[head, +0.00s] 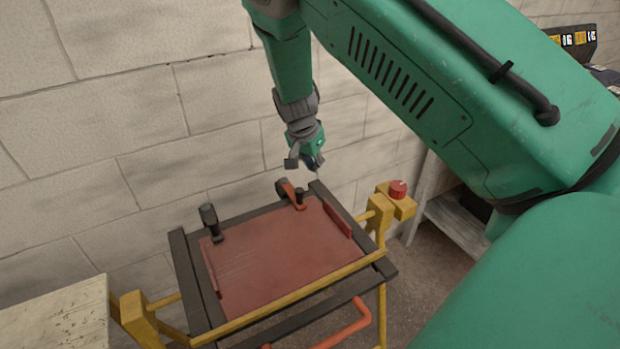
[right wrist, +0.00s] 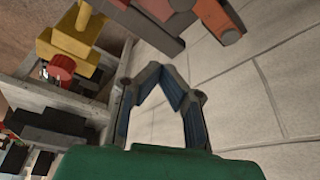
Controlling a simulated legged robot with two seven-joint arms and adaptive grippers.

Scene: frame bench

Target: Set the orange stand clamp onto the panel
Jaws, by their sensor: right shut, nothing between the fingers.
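The orange stand clamp (head: 291,193) sits at the back edge of the red-brown panel (head: 268,257), with a dark knob at its end. It looks to be over the panel's edge, but I cannot tell whether it presses on it. Orange and dark parts that look like the clamp (right wrist: 217,18) show at the top of the right wrist view. My right gripper (head: 308,161) is just above and behind the clamp, apart from it. Its fingers (right wrist: 165,72) meet, shut and empty, in the right wrist view. My left gripper is not in view.
A black clamp (head: 210,221) stands at the panel's back left corner. A dark frame with yellow bars (head: 300,293) carries the panel. A red button (head: 398,189) sits on a yellow block at right. A brick wall (head: 110,120) is close behind. A pale table (head: 55,318) is at left.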

